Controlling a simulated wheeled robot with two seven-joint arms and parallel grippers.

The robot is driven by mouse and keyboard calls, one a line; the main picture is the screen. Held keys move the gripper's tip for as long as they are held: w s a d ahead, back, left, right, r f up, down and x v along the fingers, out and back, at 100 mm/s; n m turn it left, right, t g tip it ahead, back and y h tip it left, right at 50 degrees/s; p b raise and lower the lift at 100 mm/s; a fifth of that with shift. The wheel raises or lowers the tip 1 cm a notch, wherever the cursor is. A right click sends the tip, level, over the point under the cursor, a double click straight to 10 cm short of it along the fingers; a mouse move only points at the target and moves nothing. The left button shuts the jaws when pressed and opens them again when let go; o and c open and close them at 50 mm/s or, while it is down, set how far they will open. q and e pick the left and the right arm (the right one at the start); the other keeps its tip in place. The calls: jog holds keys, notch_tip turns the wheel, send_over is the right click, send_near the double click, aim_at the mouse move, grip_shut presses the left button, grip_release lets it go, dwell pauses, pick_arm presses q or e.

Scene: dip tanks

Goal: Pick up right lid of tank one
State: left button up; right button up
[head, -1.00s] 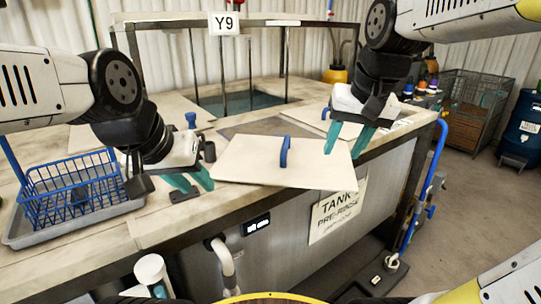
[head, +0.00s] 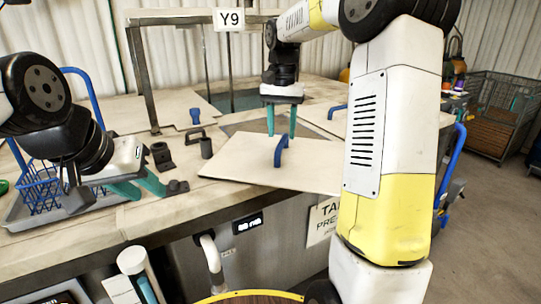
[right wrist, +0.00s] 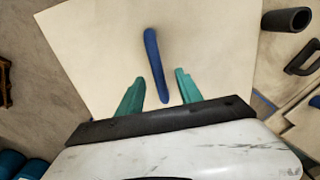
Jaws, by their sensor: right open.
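A flat cream lid (head: 235,165) with an upright blue handle (head: 281,152) lies skewed over the front edge of the tank top. My right gripper (head: 281,135) is open, pointing down above the lid by the handle. In the right wrist view, its teal fingers (right wrist: 159,78) lie either side of the blue handle (right wrist: 153,55), apart from each other; contact cannot be told. My left gripper (head: 152,192) is open and empty at the front left of the bench, beside a small dark block (head: 178,187). The "TANK" sign (head: 322,217) is partly hidden by my right arm.
Another cream lid (head: 317,116) with a blue handle lies behind to the right. A blue basket (head: 40,188) stands at left. Dark fittings (head: 162,157) stand left of the lid.

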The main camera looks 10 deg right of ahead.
aim_at(282, 140)
notch_tip(282, 140, down, 4)
jog(key=shift+s+f, duration=0.15)
jog(key=shift+d, duration=0.1)
jog(key=shift+c, duration=0.4)
grip_shut()
dwell(1.0)
